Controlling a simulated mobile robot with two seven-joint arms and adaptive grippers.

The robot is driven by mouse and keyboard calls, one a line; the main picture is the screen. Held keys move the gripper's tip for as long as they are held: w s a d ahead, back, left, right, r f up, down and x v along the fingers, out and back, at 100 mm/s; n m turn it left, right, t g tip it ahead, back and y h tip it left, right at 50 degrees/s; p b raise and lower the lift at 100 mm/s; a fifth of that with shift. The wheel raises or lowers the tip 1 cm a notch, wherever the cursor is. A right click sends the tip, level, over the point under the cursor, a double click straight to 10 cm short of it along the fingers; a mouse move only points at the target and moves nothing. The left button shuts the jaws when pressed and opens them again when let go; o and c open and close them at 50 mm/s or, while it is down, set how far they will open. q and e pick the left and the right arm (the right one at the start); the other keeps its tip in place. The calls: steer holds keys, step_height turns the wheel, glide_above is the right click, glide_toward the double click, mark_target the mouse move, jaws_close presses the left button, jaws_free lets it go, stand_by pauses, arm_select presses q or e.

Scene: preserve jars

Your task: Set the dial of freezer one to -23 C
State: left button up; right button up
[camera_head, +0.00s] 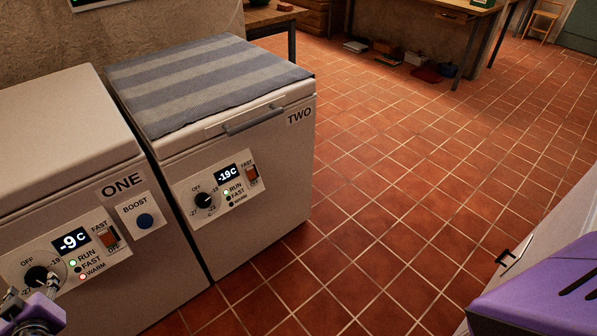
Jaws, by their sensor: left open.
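Freezer one (60,140) is a white chest freezer at the left, marked ONE. Its display (72,242) reads -9 C. Its black dial (36,275) sits low on the panel, with OFF, -19 and -27 marked around it. The RUN light is green and the WARM light is red. My left gripper (40,296) is at the lower left, its fingers in front of the dial's lower part. It is open; whether it touches the dial I cannot tell. My right gripper is not in view.
Freezer two (255,215) stands close beside freezer one, its display at -19C, with a striped cloth (200,80) on its lid. Tiled floor (400,200) is clear to the right.

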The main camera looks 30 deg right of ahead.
arm_select(q)
steer(key=v, duration=0.6)
steer(key=shift+s, duration=0.2)
steer(key=shift+d+r, duration=0.1)
steer(key=shift+d, duration=0.05)
